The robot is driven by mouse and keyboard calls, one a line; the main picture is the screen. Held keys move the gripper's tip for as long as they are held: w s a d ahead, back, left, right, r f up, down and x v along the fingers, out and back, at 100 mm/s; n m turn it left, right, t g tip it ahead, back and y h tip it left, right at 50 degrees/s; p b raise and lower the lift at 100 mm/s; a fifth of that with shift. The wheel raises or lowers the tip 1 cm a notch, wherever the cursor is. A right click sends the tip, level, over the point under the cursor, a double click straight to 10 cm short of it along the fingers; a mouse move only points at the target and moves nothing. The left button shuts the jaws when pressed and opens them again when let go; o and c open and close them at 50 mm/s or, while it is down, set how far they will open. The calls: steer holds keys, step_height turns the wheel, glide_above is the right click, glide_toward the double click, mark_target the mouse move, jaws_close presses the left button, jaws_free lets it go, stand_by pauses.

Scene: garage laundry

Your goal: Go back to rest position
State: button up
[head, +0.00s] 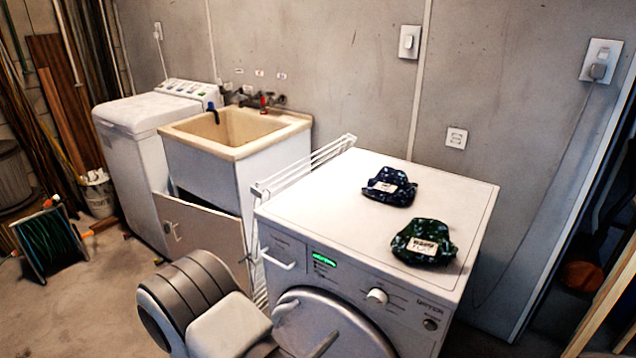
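Links of my own arm rise at the bottom edge, left of centre, in front of the dryer (300,222). No fingertips of my gripper can be made out in this view. A dark blue patterned cloth item (388,198) with a pale label lies on the dryer top toward the back. A dark green patterned cloth item (440,232) with a pale label lies nearer the front right of the top. They lie apart from each other, and my visible arm links are clear of both.
A folded white drying rack (300,165) stands between the dryer and the utility sink (190,130). The sink's cabinet door (180,222) stands open. A top-loading washer (140,110) is farther left.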

steer(key=s+d+r+m+g+p, duration=0.25)
steer(key=d+r+m+g, duration=0.2)
steer(key=r, duration=0.25)
steer(key=s+d+r+m+g+y+p, duration=0.1)
steer(key=s+d+r+m+g, duration=0.3)
steer(key=r, duration=0.3)
steer(key=s+d+r+m+g+p, duration=0.1)
steer(key=d+r+m+g+p, duration=0.1)
steer(key=d+r+m+g, duration=0.35)
steer(key=s+a+r+m+t+y+p, duration=0.2)
steer(key=r+y, duration=0.3)
steer(key=r, duration=0.4)
steer(key=s+a+r+m+t+y+p, duration=0.2)
steer(key=r+y, duration=0.3)
steer(key=r, duration=0.5)
steer(key=shift+s+a+r+t+y+p, duration=0.3)
steer(key=shift+s+t+p, duration=0.15)
steer(key=shift+t+p, duration=0.45)
steer(key=shift+d, duration=0.15)
